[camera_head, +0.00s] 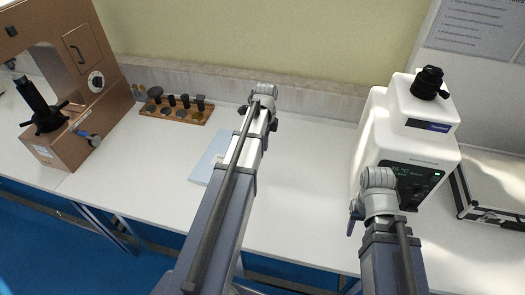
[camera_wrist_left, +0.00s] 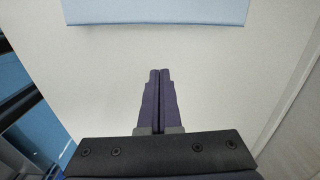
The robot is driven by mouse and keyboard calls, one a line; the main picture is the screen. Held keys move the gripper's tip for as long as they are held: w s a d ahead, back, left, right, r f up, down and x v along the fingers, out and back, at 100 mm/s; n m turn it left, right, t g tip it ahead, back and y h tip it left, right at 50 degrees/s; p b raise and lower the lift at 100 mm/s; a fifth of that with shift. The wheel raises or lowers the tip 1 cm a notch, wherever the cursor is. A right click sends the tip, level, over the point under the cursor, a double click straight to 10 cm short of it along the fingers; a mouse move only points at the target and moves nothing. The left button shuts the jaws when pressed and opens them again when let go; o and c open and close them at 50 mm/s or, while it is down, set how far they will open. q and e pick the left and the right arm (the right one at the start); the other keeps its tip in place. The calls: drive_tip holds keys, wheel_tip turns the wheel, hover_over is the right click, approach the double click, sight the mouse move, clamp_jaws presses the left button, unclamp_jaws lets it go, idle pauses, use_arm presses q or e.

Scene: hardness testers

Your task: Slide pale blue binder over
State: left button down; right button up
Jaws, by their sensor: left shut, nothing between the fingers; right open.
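The pale blue binder (camera_head: 210,157) lies flat on the white bench, left of my left arm, which hides part of it in the head view. Its edge also shows across the top of the left wrist view (camera_wrist_left: 155,11). My left gripper (camera_wrist_left: 160,72) is shut and empty, its fingertips apart in the picture from the binder's near edge, with bare bench between. In the head view the left gripper is mostly hidden behind its own wrist. My right gripper (camera_head: 354,219) is open in front of the white tester; only a small part of it shows.
A white tester (camera_head: 415,135) with a dark screen stands at right, close to my right arm. A brown tester (camera_head: 75,75) is at left. A wooden rack (camera_head: 177,113) with several dark pieces sits at the back. A metal-edged case (camera_head: 490,190) lies far right.

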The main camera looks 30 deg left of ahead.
use_arm(q)
wheel_tip(320, 180, down, 10)
drive_tip(key=b, duration=0.9)
drive_tip(key=shift+b, duration=0.35)
use_arm(e)
wheel_tip(320, 180, down, 10)
drive_tip(key=shift+f, duration=0.1)
use_arm(q)
drive_tip(key=a, duration=0.1)
drive_tip(key=s+a, duration=0.1)
drive_tip(key=a, duration=0.1)
drive_tip(key=shift+a+r, duration=0.15)
drive_tip(key=shift+r, duration=0.05)
use_arm(e)
drive_tip(key=shift+r, duration=0.3)
use_arm(q)
drive_tip(key=shift+a, duration=0.25)
drive_tip(key=s+a, duration=0.3)
drive_tip(key=a, duration=1)
drive_tip(key=s+a, duration=0.3)
drive_tip(key=a, duration=1)
drive_tip(key=s+a, duration=0.4)
drive_tip(key=a, duration=0.9)
drive_tip(key=shift+s, duration=0.1)
